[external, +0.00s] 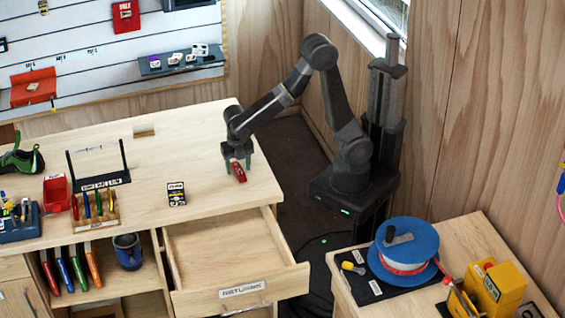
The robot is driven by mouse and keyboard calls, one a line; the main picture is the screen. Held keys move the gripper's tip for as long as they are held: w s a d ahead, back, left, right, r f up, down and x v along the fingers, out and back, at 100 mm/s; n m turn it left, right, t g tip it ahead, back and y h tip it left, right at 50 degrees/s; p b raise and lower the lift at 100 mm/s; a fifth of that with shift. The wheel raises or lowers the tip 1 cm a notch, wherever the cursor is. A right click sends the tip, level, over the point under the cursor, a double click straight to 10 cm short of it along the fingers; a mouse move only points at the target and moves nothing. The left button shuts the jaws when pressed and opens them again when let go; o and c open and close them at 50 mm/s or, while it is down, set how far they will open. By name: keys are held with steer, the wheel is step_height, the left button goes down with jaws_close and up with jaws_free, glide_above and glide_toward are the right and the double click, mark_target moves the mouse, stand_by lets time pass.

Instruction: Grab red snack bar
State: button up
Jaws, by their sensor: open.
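The red snack bar (239,172) lies on the wooden workbench (150,200) near its right edge. The fingertips are close to the bench top. I cannot tell whether either finger touches the bar. The upper end of the bar is partly hidden by my gripper.
A small dark box (177,194) stands left of the bar. An open, empty-looking drawer (230,255) juts out below the bench front. A rack of coloured tools (95,212) and a dark wire frame (98,168) stand further left. The bench middle is clear.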

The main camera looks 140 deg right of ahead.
steer(key=shift+f, duration=0.35)
steer(key=c, duration=1.1)
